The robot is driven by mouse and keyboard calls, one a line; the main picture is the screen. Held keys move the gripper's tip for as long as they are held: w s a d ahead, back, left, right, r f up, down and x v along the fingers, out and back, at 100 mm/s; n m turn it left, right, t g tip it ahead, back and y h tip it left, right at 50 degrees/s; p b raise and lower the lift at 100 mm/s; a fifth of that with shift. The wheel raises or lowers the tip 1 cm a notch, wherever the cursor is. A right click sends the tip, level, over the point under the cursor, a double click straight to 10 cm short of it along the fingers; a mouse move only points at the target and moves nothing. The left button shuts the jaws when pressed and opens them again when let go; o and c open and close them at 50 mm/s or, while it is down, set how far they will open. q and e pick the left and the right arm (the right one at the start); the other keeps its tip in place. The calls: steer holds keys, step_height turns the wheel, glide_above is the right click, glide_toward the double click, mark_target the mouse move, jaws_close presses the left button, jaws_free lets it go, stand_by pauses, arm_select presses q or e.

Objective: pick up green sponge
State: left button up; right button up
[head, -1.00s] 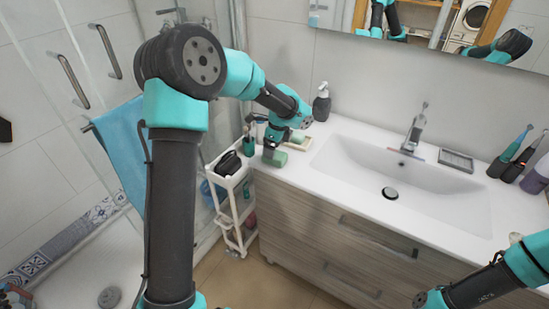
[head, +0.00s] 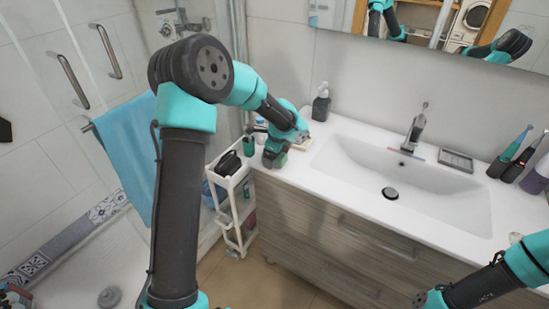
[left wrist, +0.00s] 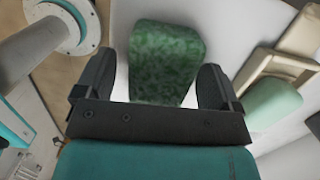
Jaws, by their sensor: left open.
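The green sponge (left wrist: 165,62) is a dark mottled green block on the white counter, seen large in the left wrist view. My left gripper (left wrist: 157,68) is open, with one finger on each side of the sponge; small gaps show between the fingers and the sponge. In the head view my left gripper (head: 272,156) is low at the left end of the sink counter and mostly hides the sponge.
A pale green piece (left wrist: 272,103) and a beige holder (left wrist: 270,68) lie right of the sponge. A soap dispenser (head: 321,103) stands behind. A white cart (head: 233,206) is left of the counter (head: 330,190). The sink basin (head: 440,195) is to the right.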

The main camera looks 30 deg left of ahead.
arm_select(q)
steer(key=shift+f, duration=0.2)
steer(key=shift+c, duration=0.5)
steer(key=c, duration=0.9)
